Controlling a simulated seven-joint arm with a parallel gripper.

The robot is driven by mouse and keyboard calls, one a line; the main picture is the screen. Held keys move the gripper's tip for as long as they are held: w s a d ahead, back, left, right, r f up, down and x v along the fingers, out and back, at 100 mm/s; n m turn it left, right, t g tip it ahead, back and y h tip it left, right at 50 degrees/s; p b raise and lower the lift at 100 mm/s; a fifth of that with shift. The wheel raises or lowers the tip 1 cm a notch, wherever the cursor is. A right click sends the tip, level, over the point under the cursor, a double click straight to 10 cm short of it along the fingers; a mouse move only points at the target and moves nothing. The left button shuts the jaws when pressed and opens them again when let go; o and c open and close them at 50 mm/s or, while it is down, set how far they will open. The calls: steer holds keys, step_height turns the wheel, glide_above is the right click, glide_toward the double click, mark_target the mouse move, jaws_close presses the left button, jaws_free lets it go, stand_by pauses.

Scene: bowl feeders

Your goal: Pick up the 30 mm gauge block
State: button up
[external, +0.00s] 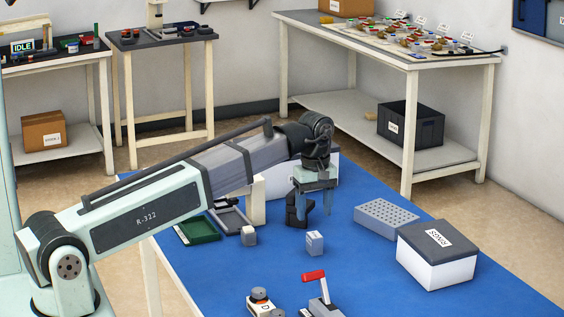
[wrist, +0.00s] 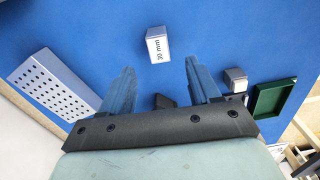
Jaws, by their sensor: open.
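The 30 mm gauge block (external: 315,243) is a small pale block standing on the blue mat. In the wrist view the gauge block (wrist: 157,44) shows "30 mm" on its face, beyond the fingertips and roughly centred between them. My gripper (external: 313,209) is open and empty, pointing down above the mat, behind the block in the external view. The wrist view shows both blue fingers of my gripper (wrist: 160,66) apart, with nothing between the tips. Another small grey block (external: 249,236) stands to the left; it also shows in the wrist view (wrist: 235,78).
A perforated grey plate (external: 386,217) and a lidded box (external: 437,265) stand right. A green tray (external: 198,230) lies left. A black object (external: 295,212) stands by my gripper. A red-handled clamp (external: 318,293) is at the front. Bare mat surrounds the gauge block.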

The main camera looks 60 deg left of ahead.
mark_target(315, 235)
steer(key=shift+d+f, duration=0.15)
steer(key=shift+f, duration=4.3)
steer(key=shift+c, duration=0.3)
jaws_close()
